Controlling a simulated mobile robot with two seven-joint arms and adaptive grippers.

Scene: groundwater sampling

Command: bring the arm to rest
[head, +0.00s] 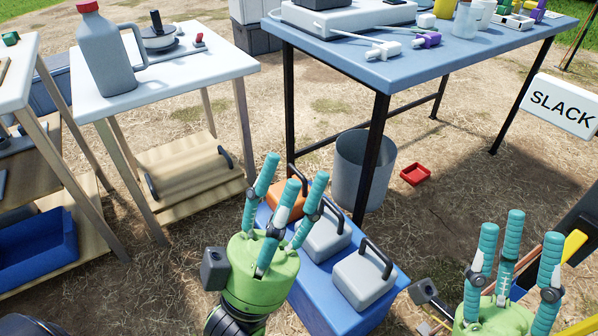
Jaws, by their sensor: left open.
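My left gripper (291,185) is in the lower middle of the head view, its green palm low and its teal fingers pointing up and spread apart. It is open, with nothing between the fingers. It shows in front of a blue low bench (318,305) that holds cases. My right gripper (518,230) is at the lower right, its teal fingers also upright and apart, with nothing seen between them. Its palm is partly cut off by the bottom edge.
A blue-topped table (440,62) with instruments stands at the back; a grey bin (362,165) and red tray (415,174) are beneath it. A white table (190,72) with a grey jug (105,55) is at left. A SLACK sign (562,105) is at right.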

